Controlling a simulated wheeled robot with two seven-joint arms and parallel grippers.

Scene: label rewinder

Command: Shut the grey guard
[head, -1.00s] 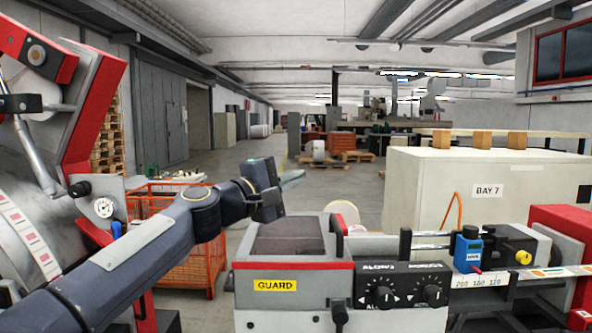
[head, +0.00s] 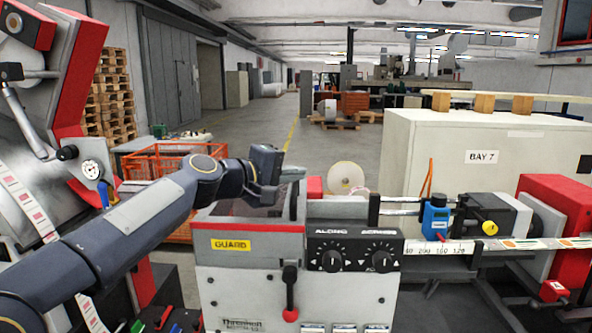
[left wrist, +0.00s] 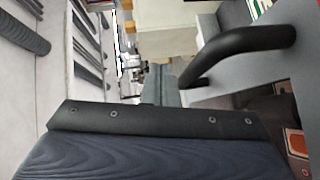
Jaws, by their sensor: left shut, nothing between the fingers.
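The grey guard (head: 301,213) is on the machine in the middle of the head view, by a yellow GUARD label (head: 231,245) and a red strip. A dark area lies behind the strip. I cannot tell how far the guard stands open. My left gripper (head: 288,175) is shut and empty, over the back of the dark area, fingers pointing right. I cannot tell whether it touches the guard. In the left wrist view, a black bar handle (left wrist: 240,50) on a grey panel stands ahead and right; its owner is unclear. My right gripper is out of view.
A control panel with two black knobs (head: 355,251) and a red-tipped lever (head: 290,295) sit right of and below the label. A blue device (head: 435,218) rides on rails further right. A red-and-grey machine (head: 85,90) stands at left. An orange mesh crate (head: 165,165) is behind my arm.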

